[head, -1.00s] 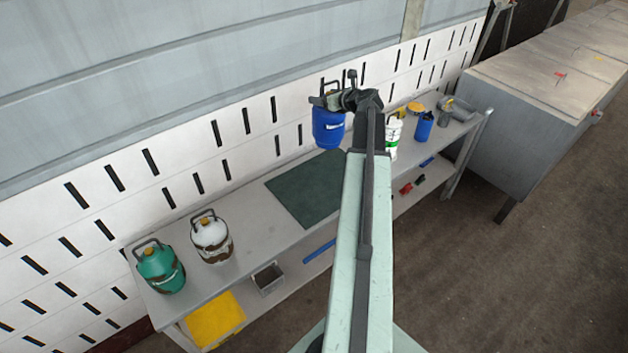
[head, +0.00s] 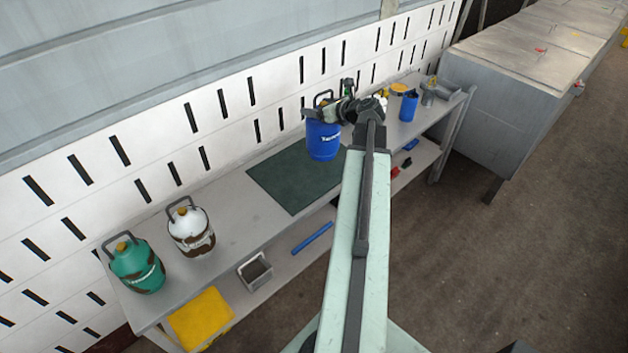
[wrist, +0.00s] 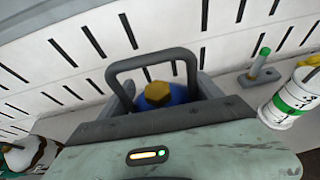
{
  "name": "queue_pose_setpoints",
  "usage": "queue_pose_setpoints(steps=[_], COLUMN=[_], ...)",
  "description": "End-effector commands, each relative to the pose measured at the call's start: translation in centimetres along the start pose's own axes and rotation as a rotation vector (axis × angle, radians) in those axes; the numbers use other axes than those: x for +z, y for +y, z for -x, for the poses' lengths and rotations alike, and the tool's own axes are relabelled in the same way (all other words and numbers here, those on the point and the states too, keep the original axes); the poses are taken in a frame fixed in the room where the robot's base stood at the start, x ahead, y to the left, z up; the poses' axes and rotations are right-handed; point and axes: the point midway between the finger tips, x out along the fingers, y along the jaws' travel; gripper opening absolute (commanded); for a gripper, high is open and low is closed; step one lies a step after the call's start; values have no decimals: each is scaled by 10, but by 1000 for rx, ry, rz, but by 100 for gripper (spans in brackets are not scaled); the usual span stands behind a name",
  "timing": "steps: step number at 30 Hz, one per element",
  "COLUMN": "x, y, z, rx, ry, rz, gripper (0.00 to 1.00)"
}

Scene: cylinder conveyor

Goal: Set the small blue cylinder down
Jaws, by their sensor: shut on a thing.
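The small blue cylinder (head: 323,141) hangs upright from my gripper (head: 325,108), above the far part of the dark green mat (head: 293,178) on the bench. In the head view its body shows below the jaws, and I cannot tell the exact gap to the mat. In the wrist view, the cylinder's blue top (wrist: 176,94) with a yellow-brown valve and a dark handle loop shows just beyond my gripper (wrist: 160,100). My gripper is shut on it; the contact itself is partly hidden.
On the bench (head: 232,225), a green cylinder (head: 136,266) and a white one (head: 190,230) stand at the near left. Another blue container (head: 409,105) stands at the far right. A white and green cylinder (wrist: 291,102) shows right in the wrist view. A slotted white wall (head: 215,130) runs behind.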

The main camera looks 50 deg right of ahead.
Motion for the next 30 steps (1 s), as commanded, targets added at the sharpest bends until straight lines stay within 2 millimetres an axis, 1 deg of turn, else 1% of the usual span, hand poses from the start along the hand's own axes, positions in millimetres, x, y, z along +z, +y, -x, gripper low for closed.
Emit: queue_pose_setpoints(steps=[1,3,6,9,12,16,20,22,26,30], x=[-34,-59,-87,-107,-120,-127,-126,-125,-121,-115], y=[6,11,18,24,28,31,31,30,26,20], z=[4,13,24,33,39,44,45,43,30,7], rx=[3,12,23,31,38,43,45,45,46,47], ry=[-2,-4,-5,-8,-11,-12,-12,-12,-12,-12], rz=[0,3,9,12,16,18,19,20,21,21], gripper=[1,1,1,1,1,1,1,1,1,1])
